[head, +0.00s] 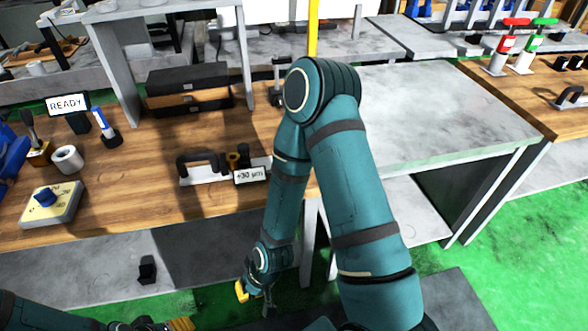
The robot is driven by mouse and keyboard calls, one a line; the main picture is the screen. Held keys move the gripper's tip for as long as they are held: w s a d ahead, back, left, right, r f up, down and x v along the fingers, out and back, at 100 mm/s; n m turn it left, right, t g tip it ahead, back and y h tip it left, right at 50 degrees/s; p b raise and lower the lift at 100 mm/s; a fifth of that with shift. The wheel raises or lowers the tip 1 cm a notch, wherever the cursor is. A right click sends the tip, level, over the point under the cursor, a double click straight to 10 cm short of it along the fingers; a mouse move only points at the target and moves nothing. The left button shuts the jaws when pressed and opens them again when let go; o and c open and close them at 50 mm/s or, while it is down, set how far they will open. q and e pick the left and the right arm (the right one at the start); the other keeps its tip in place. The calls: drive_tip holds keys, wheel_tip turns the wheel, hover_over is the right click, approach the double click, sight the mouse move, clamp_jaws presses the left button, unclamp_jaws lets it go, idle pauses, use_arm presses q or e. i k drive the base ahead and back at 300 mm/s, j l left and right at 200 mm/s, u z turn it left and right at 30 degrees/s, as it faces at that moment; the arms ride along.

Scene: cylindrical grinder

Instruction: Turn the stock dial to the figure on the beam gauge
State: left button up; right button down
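The stock dial (50,203) is a cream box with a blue knob and several markings too small to read. It sits at the left front of the wooden bench. The beam gauge (207,168), a dark handled piece on a light base, stands mid-bench. Its white display (250,175) reads "+30 µm". My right gripper (258,297) hangs low in front of the bench, below the gauge and away from the dial; its fingers are small and unclear. My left gripper (168,324) is at the bottom edge, partly cut off, below the bench front. Neither touches the dial or gauge.
A "READY" sign (69,105), a blue-and-white bottle (106,127) and a white ring (68,159) stand behind the dial. A dark case (188,88) lies at the back. My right arm hides part of the bench's right end. Bench surface between dial and gauge is clear.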

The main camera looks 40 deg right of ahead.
sight(46, 197)
drive_tip(key=l+z, duration=0.1)
drive_tip(key=z, duration=0.6)
drive_tip(key=u, duration=1.35)
